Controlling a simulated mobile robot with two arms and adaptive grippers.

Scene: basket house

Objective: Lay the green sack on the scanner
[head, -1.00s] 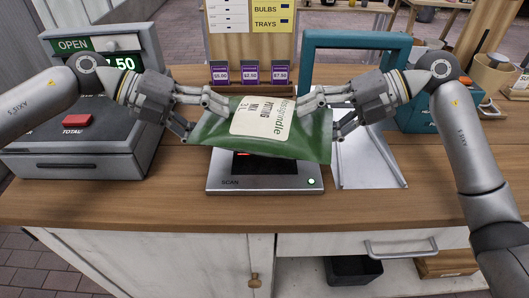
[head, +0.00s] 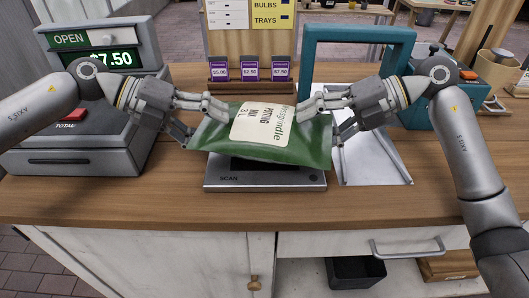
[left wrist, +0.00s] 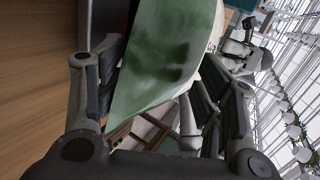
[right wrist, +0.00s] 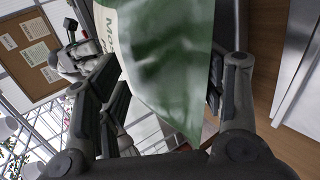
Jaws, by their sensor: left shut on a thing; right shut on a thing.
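The green sack (head: 262,134) with a cream label is held level between my two grippers over the scanner (head: 265,181). My left gripper (head: 208,122) is shut on its left end, and my right gripper (head: 322,120) is shut on its right end. The sack also fills the middle of the left wrist view (left wrist: 165,60) and of the right wrist view (right wrist: 170,60). It hides most of the scanner's top; the front strip marked SCAN shows. I cannot tell whether the sack's underside touches the scanner.
A cash register (head: 85,120) showing $7.50 stands at the left. A teal frame (head: 311,75) over a metal plate (head: 372,155) stands right of the scanner. Several purple price cards (head: 251,70) stand behind. The counter front (head: 150,208) is clear.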

